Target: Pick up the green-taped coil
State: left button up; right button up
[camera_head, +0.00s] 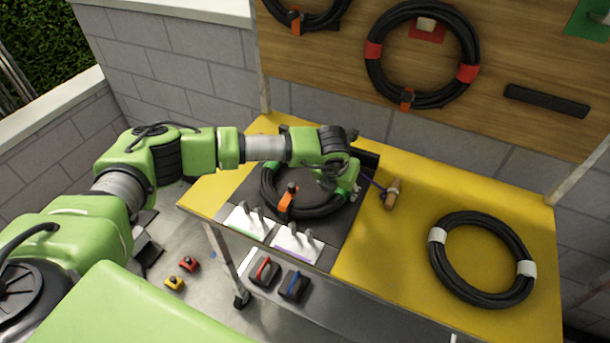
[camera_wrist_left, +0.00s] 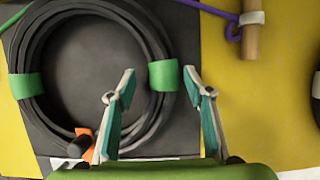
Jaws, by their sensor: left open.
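The green-taped coil (camera_head: 309,213) is a black cable ring with green tape bands, lying on a dark mat on the yellow table. In the left wrist view the coil (camera_wrist_left: 45,103) fills the left side, with one green tape band (camera_wrist_left: 163,75) between the fingertips of my left gripper (camera_wrist_left: 160,85). In the head view my left gripper (camera_head: 338,183) is over the coil's right side and partly hides it. The gripper is open, with its fingers on either side of that band; I cannot tell whether they touch the cable. My right gripper is not in view.
A white-taped coil (camera_head: 463,293) lies on the yellow table (camera_head: 385,263) at right. A wooden handle with purple cord (camera_head: 392,194) lies right of the gripper. White plates with pegs (camera_head: 297,244) stand in front. A red-taped coil (camera_head: 375,75) hangs on the board behind.

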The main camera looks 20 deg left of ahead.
pick_arm(q)
jog(key=shift+w+f, duration=0.25)
jog(key=shift+f, duration=0.35)
grip_shut()
jog(key=shift+w+r, duration=0.15)
jog(key=shift+r, duration=0.05)
